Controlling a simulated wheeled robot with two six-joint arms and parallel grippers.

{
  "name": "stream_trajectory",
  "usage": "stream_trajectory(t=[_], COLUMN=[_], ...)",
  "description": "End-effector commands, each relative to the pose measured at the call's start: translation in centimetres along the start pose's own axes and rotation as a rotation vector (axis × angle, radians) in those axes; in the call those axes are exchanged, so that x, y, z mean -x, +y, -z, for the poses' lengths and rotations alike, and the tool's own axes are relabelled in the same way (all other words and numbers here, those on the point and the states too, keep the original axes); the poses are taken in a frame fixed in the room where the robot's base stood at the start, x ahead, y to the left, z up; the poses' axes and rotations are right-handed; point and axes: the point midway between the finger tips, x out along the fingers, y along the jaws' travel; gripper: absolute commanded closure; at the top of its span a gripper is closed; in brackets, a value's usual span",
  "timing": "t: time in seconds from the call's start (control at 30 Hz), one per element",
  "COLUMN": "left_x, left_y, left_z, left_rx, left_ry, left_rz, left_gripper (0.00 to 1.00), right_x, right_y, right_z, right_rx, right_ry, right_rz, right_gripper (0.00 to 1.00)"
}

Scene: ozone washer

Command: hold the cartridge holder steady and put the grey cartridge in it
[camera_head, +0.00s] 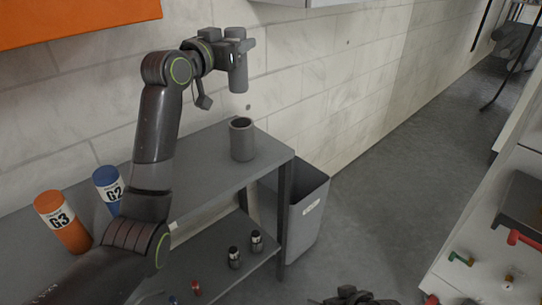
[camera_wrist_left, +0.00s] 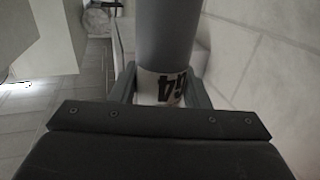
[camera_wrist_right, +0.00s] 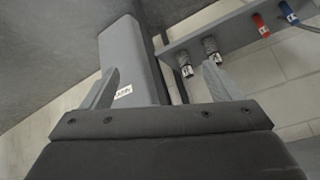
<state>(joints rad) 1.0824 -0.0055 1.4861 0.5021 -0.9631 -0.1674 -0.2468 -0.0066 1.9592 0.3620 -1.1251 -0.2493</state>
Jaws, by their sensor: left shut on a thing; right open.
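My left gripper (camera_head: 237,47) is shut on the grey cartridge (camera_head: 238,76) and holds it upright in the air near the wall. In the left wrist view the cartridge (camera_wrist_left: 167,35) is between the fingers, with a white label partly reading "4". The cartridge holder (camera_head: 242,140), a grey open-topped cup, stands upright on the grey shelf, below the cartridge with a gap between them. Nothing is holding it. My right gripper (camera_wrist_right: 160,82) is open and empty, away from the holder; it shows only partly at the bottom edge of the head view.
An orange G3 cartridge (camera_head: 62,222) and a blue G2 cartridge (camera_head: 108,188) stand on the shelf top (camera_head: 205,160) at left. Several small bottles stand on the lower shelf. A grey bin (camera_head: 308,208) stands right of the shelf. A white counter with coloured valves is at far right.

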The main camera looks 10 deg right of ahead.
Motion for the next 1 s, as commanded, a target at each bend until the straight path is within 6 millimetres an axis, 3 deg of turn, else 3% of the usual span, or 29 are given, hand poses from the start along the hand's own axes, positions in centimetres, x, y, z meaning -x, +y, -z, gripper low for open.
stream_trajectory(t=[0.03,0.23,0.4,0.5,0.7,0.87,1.0], left_x=[0.0,0.0,0.0,0.0,0.0,0.0,0.0], left_y=[0.0,0.0,0.0,0.0,0.0,0.0,0.0], left_z=[0.1,0.1,0.1,0.1,0.1,0.1,0.1], left_rx=[-0.001,-0.001,-0.001,-0.001,-0.001,-0.001,-0.001], left_ry=[0.002,0.002,0.002,0.002,0.002,0.002,0.002], left_rz=[0.000,0.000,0.000,0.000,0.000,0.000,0.000], left_gripper=[0.87,0.87,0.87,0.87,0.87,0.87,0.87], right_x=[-0.5,-0.7,1.0,2.4,5.0,5.7,5.1], right_y=[-0.8,-4.5,-8.1,-10.0,-12.7,-13.6,-14.1], right_z=[3.2,14.7,23.9,28.3,33.9,35.6,36.5], right_rx=[0.033,0.161,0.261,0.307,0.365,0.381,0.381], right_ry=[0.067,0.325,0.541,0.652,0.800,0.844,0.848], right_rz=[0.031,0.139,0.215,0.249,0.289,0.299,0.301], right_gripper=[0.16,0.16,0.16,0.16,0.16,0.16,0.16])
